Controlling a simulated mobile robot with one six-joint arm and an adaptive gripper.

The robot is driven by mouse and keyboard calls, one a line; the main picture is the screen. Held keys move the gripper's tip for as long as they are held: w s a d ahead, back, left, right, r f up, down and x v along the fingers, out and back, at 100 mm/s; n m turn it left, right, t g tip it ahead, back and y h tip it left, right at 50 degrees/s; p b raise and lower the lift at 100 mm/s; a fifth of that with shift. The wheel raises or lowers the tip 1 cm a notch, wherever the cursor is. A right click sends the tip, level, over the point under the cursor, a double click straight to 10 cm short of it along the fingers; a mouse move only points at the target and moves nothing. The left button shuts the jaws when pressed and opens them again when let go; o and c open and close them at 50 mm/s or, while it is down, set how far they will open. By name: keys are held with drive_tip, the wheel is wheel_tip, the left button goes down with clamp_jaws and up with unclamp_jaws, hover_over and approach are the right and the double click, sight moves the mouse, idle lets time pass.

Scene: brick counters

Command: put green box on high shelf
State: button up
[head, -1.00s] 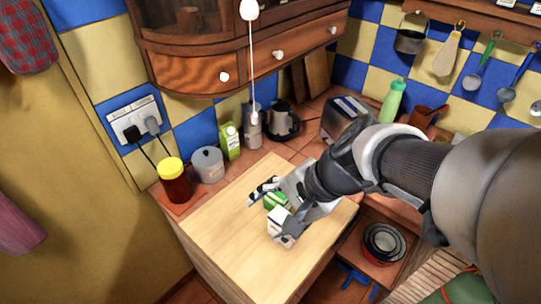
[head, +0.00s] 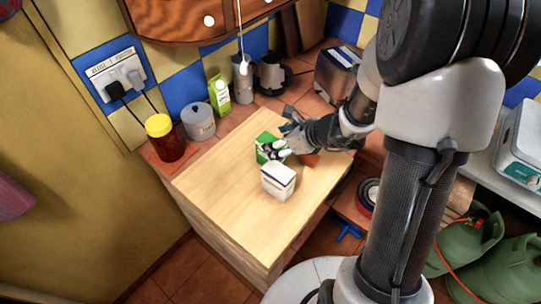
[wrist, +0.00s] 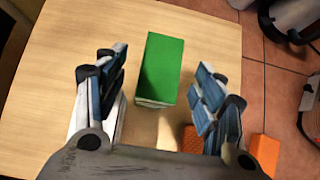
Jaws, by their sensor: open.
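The green box (head: 265,148) stands on the light wooden worktop, with a white box (head: 278,180) just in front of it. My gripper (head: 283,133) is at the green box, reaching in from the right. In the wrist view the box's green top (wrist: 161,66) shows between the spread fingers of my gripper (wrist: 157,78), with gaps on both sides. The jaws are open and hold nothing. The left finger partly hides the white box in the wrist view. Part of a wooden cabinet (head: 180,20) shows at the top; no high shelf is clearly visible.
Orange pieces (wrist: 265,150) lie near the right finger. A red jar with yellow lid (head: 168,140), a grey canister (head: 198,122), a green-white carton (head: 219,95) and a toaster (head: 338,72) line the back. The worktop's front left (head: 225,205) is clear.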

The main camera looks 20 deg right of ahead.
sight(265, 137)
drive_tip(key=x, duration=0.3)
drive_tip(key=shift+w+f+b, duration=0.1)
drive_tip(key=shift+f+b, duration=0.05)
drive_tip(key=shift+b, duration=0.2)
drive_tip(key=b+x, duration=0.2)
drive_tip(key=x, duration=0.3)
drive_tip(key=shift+c, duration=0.5)
drive_tip(key=c, duration=1.2)
drive_tip(key=shift+o, duration=0.2)
